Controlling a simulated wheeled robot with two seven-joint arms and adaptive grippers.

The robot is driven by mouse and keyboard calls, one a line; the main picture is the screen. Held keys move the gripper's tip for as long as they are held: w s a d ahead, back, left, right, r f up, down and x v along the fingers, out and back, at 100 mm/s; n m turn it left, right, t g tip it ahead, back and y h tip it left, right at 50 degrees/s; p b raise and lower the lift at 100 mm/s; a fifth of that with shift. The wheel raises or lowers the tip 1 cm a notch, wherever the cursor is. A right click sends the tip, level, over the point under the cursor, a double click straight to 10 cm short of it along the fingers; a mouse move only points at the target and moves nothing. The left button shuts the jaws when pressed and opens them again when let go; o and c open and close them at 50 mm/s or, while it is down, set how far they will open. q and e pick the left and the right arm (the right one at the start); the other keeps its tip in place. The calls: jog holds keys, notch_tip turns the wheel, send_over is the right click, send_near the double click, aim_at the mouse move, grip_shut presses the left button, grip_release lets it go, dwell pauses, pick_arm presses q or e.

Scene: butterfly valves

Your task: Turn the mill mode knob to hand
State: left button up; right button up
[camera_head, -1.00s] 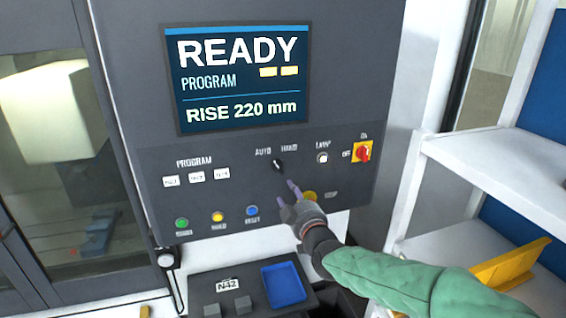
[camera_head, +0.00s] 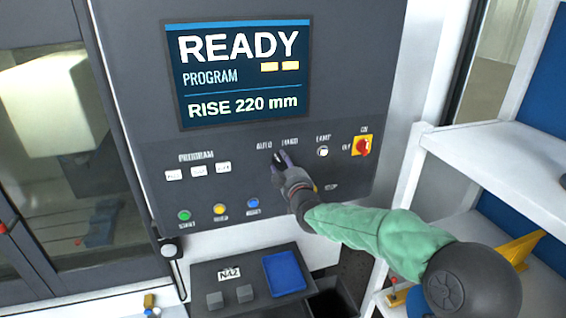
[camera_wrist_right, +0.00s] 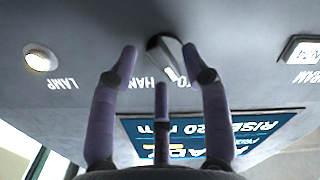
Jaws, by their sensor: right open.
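The mill mode knob (camera_head: 277,157) is a small dark knob on the grey control panel, below the AUTO and HAND labels. In the right wrist view, which shows the panel upside down, the knob (camera_wrist_right: 163,45) has a pale mark slanting to the AUTO side. My right gripper (camera_head: 283,158) is at the panel by the knob, partly hiding it in the head view. Its purple fingers (camera_wrist_right: 160,66) are open, with the knob's end between and just beyond the tips. Contact cannot be told. My left gripper is out of view.
A lamp button (camera_head: 322,151) and a red-yellow switch (camera_head: 362,146) are right of the knob. White program buttons (camera_head: 198,171) are left, coloured buttons (camera_head: 219,209) below. The screen (camera_head: 240,72) reads READY. A blue tray (camera_head: 285,273) lies below; white shelves (camera_head: 480,150) stand right.

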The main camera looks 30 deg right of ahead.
jog(key=shift+w, duration=0.4)
grip_shut()
